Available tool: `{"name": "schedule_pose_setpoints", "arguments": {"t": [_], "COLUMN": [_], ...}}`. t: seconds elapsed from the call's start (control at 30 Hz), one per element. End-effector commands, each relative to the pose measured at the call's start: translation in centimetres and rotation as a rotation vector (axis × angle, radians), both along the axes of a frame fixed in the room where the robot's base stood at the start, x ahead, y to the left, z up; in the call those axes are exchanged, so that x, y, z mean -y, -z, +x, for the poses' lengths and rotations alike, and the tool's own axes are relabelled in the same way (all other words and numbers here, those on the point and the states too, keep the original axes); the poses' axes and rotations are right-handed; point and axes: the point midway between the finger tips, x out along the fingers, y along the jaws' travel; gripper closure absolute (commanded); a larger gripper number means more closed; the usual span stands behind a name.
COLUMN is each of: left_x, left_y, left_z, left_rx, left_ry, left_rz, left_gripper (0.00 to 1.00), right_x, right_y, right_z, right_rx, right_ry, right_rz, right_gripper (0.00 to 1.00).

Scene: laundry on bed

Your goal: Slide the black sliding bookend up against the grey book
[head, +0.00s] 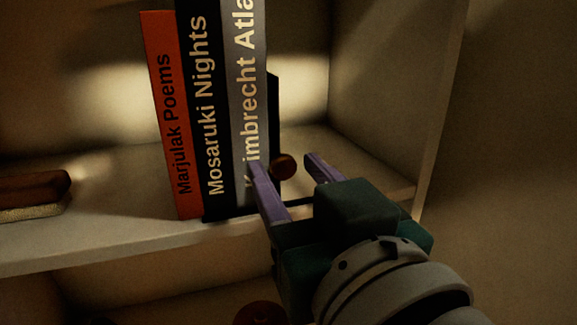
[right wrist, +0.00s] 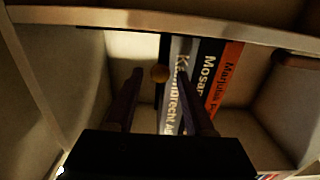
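The grey book (head: 247,100) stands upright on the shelf, at the right end of a row of books. The black sliding bookend (head: 273,110) shows as a dark upright plate just right of it, partly hidden by the book and my gripper. They look very close; I cannot tell whether they touch. A round brown knob (head: 284,166) is at the bookend. My right gripper (head: 284,162) is open, with one finger on each side of the knob. In the right wrist view the knob (right wrist: 160,73) also shows between the fingertips. My left gripper is out of view.
A black book (head: 208,120) and an orange book (head: 168,110) stand left of the grey one. A brown object (head: 35,190) lies on the shelf at far left. The shelf's side wall (head: 440,110) is at the right, with bare shelf before it.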

Motion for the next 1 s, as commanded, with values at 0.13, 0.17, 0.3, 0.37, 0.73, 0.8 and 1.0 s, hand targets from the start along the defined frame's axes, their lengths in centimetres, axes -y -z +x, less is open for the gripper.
{"name": "schedule_pose_setpoints", "arguments": {"t": [0.13, 0.17, 0.3, 0.37, 0.73, 0.8, 1.0], "left_x": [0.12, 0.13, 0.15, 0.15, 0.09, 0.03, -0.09], "left_y": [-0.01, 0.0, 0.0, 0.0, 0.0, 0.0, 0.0], "left_z": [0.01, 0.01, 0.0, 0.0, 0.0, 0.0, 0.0], "left_rx": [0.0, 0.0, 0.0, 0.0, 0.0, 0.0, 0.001], "left_ry": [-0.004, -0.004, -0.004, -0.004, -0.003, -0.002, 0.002], "left_rz": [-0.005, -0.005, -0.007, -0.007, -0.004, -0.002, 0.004], "left_gripper": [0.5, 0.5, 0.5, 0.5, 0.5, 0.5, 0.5], "right_x": [0.0, 0.0, 0.01, 0.01, 0.01, 0.01, 0.01], "right_y": [-0.01, -0.01, -0.01, -0.01, -0.02, -0.02, -0.02], "right_z": [-0.01, -0.01, -0.02, -0.02, -0.02, -0.02, -0.02], "right_rx": [0.0, 0.0, 0.001, 0.001, 0.001, 0.001, 0.001], "right_ry": [0.0, 0.0, 0.0, 0.0, 0.0, 0.0, 0.0], "right_rz": [0.0, 0.0, 0.0, 0.0, 0.0, 0.0, 0.0], "right_gripper": [0.65, 0.68, 0.84, 0.9, 1.0, 1.0, 1.0]}}
